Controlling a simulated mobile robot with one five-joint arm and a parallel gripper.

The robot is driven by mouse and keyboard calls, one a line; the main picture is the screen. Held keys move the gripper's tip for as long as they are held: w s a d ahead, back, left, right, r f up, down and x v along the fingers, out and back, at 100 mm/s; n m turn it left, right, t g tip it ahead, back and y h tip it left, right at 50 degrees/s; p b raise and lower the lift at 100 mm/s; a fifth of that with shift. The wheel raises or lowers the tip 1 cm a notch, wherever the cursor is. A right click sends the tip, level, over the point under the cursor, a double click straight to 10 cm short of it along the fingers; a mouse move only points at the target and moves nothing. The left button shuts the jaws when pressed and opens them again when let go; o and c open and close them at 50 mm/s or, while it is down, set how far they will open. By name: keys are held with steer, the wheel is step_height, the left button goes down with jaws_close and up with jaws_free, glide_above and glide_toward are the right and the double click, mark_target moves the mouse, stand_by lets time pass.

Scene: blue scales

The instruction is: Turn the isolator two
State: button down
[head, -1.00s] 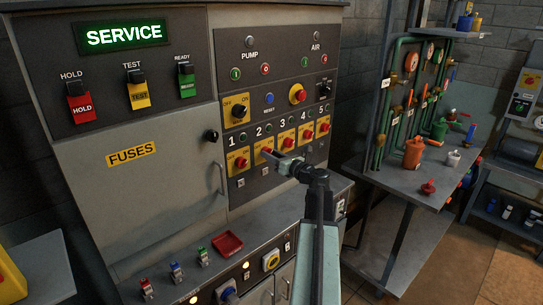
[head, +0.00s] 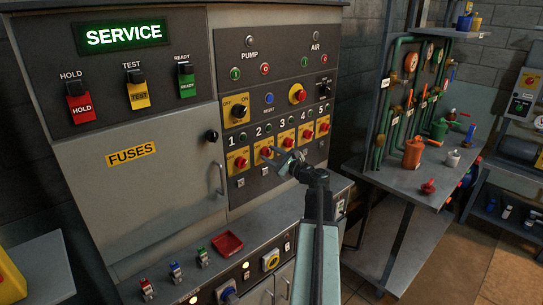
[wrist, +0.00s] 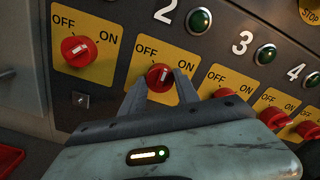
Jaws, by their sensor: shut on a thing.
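Isolator two is a red rotary knob (wrist: 160,77) on a yellow OFF/ON plate (wrist: 143,62), under the number 2 and a green lamp, in the wrist view. My gripper (wrist: 160,84) is shut on this knob, one finger on each side of it. The white mark on the knob stands near upright, between OFF and ON. In the head view my gripper (head: 270,155) reaches the panel at the second plate and partly hides the knob.
Isolator one (wrist: 79,51) is to the left and isolator three (wrist: 224,93) close to the right, both red knobs on yellow plates. A grey ledge with small switches and a red tray (head: 228,243) juts out below. A workbench (head: 390,172) stands at the right.

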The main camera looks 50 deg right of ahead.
steer(key=n, duration=0.4)
steer(key=shift+n, duration=0.3)
steer(key=n, duration=0.4)
steer(key=shift+n, duration=0.4)
steer(key=c, duration=0.9)
jaws_free()
steer(key=s, duration=0.8)
steer(key=shift+a, duration=0.3)
steer(key=shift+w, duration=0.1)
